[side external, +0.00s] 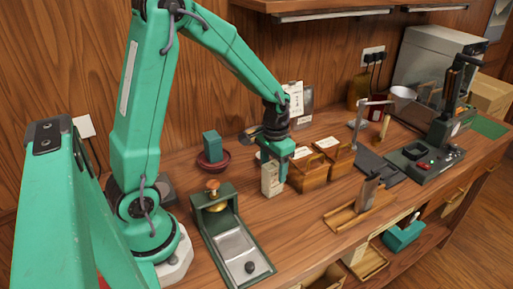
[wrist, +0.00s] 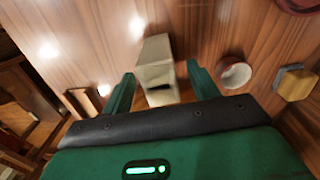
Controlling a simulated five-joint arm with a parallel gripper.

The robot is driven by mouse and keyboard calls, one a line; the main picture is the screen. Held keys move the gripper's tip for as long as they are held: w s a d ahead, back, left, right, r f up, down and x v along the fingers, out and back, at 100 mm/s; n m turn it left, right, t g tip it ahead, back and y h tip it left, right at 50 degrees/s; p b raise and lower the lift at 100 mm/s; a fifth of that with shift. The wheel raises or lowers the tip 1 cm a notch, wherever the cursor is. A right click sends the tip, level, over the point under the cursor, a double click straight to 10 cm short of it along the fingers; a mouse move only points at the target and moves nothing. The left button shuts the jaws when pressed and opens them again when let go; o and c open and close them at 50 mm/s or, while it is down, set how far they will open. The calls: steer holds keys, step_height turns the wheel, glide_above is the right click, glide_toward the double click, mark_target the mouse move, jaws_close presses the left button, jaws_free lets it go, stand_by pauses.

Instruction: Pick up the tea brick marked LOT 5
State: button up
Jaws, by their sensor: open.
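A pale upright block (side external: 271,180) stands on the table below my gripper (side external: 280,162) in the side external view. Its front carries marks too small to read, so I cannot tell whether it says LOT 5. In the wrist view the same pale block (wrist: 155,52) shows between the two green fingers of my gripper (wrist: 161,72), with a dark mark on its near end. The fingers are apart, with a gap on each side of the block. I cannot tell how far down the fingers reach along it.
Wooden boxes with white labels (side external: 306,176) stand close to the right of the block. A red dish (side external: 213,165) with a green block is to its left, and a green press (side external: 226,240) stands nearer the front. A pale cup (wrist: 234,73) is beside the right finger.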

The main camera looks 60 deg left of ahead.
steer(key=shift+f, duration=0.75)
steer(key=c, duration=1.1)
steer(key=shift+c, duration=0.2)
steer(key=shift+r, duration=0.15)
steer(key=shift+r, duration=0.9)
step_height(320, 180, up, 2)
steer(key=shift+r, duration=0.2)
steer(key=s+d+r, duration=0.4)
steer(key=d+r, duration=0.2)
steer(key=d, duration=0.5)
steer(key=shift+s+r, duration=0.15)
steer(key=shift+r, duration=0.15)
